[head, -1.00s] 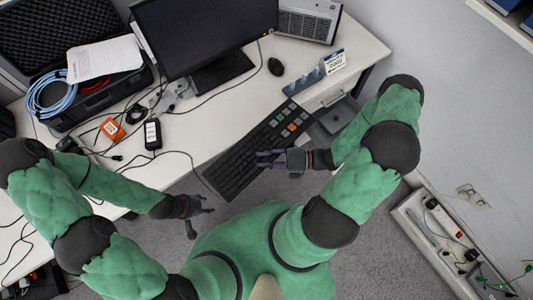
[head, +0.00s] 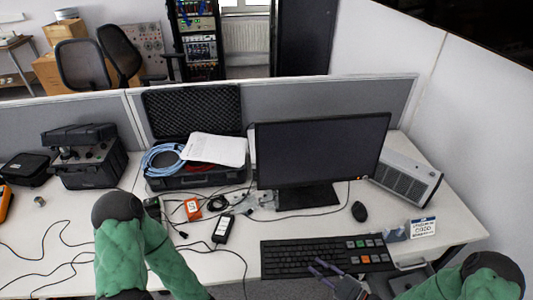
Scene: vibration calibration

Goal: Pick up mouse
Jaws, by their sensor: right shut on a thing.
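The black mouse (head: 359,211) lies on the white desk, right of the monitor stand and above the keyboard in the head view. It stands free, with no gripper touching it. My right gripper (head: 324,267) is low in the view at the front of the black keyboard (head: 290,258), its fingers overlapping the keys. It is shut on the keyboard, though the exact contact is hard to see. My left arm comes in at the lower left, and its gripper is out of the frame.
A monitor (head: 320,150) stands behind the keyboard. A grey vented box (head: 405,180) and a small sign card (head: 423,227) are to the right. An open black case (head: 195,110), blue cable (head: 163,158) and loose wires fill the left. Bare desk surrounds the mouse.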

